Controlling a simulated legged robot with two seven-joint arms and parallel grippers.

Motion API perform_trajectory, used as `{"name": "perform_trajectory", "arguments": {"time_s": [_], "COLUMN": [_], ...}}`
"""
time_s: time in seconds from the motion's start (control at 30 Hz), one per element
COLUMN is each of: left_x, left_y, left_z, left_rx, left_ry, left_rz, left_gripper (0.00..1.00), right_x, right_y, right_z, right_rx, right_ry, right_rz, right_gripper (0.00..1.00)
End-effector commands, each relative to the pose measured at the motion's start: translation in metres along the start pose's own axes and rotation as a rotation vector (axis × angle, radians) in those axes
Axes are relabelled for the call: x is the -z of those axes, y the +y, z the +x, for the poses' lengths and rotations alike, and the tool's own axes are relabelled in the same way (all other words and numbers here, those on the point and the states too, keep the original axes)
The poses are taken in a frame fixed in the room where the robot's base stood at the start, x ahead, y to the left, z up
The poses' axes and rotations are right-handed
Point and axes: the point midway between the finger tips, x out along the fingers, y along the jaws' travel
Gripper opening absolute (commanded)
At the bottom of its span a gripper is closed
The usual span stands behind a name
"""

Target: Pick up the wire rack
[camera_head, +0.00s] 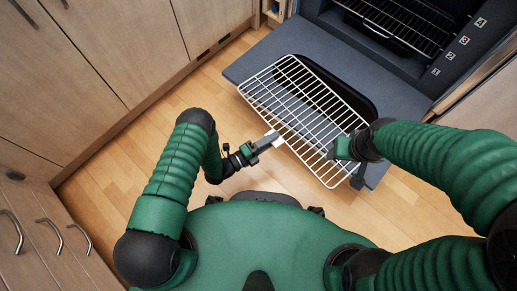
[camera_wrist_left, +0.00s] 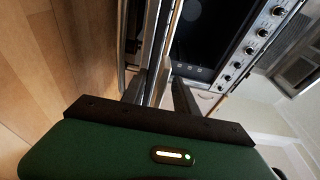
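The wire rack (camera_head: 290,92), a pale metal grid, lies tilted in the picture over the open oven door in the head view. My left gripper (camera_head: 272,138) is at the rack's left long edge. In the left wrist view, its two dark fingers (camera_wrist_left: 160,92) stand apart, with pale metal bars between them. No clear grip shows. My right gripper (camera_head: 340,150) is at the rack's lower right part, close to its edge. Its fingertips are hidden by its own body, so its grip cannot be told.
The open oven door (camera_head: 245,65) lies under the rack. The oven cavity with another rack (camera_head: 400,25) is at the top right. Wooden cabinets (camera_head: 90,70) line the left. The wooden floor (camera_head: 110,165) is clear. Control knobs (camera_wrist_left: 250,45) show in the left wrist view.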

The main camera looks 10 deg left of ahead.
Motion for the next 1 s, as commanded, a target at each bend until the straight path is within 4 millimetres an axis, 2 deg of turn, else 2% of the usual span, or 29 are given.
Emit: {"name": "perform_trajectory", "arguments": {"time_s": [0.03,0.1,0.3,0.63,0.67,0.9,1.0], "left_x": [-0.001,-0.001,-0.001,-0.001,-0.001,-0.001,-0.001], "left_y": [0.004,0.004,0.002,0.0,0.0,0.0,0.0], "left_z": [0.01,0.023,0.047,0.051,0.051,0.051,0.051], "left_rx": [0.003,0.003,0.001,0.0,0.0,-0.001,-0.001], "left_ry": [0.0,0.0,-0.001,-0.001,-0.001,-0.001,-0.001], "left_rz": [0.002,0.002,0.0,0.0,0.0,0.0,0.0], "left_gripper": [0.35,0.35,0.35,0.35,0.34,0.03,0.0], "right_x": [-0.002,-0.004,-0.006,-0.006,-0.006,-0.006,-0.006], "right_y": [0.0,0.0,0.0,0.0,0.0,0.0,0.0], "right_z": [0.01,0.015,0.024,0.024,0.024,0.024,0.024], "right_rx": [0.0,0.0,0.0,0.0,0.0,0.0,0.0], "right_ry": [0.0,0.0,0.0,0.0,0.0,0.0,0.0], "right_rz": [0.0,0.0,0.0,0.0,0.0,0.0,0.0], "right_gripper": [0.57,0.57,0.57,0.57,0.57,0.57,0.57]}}
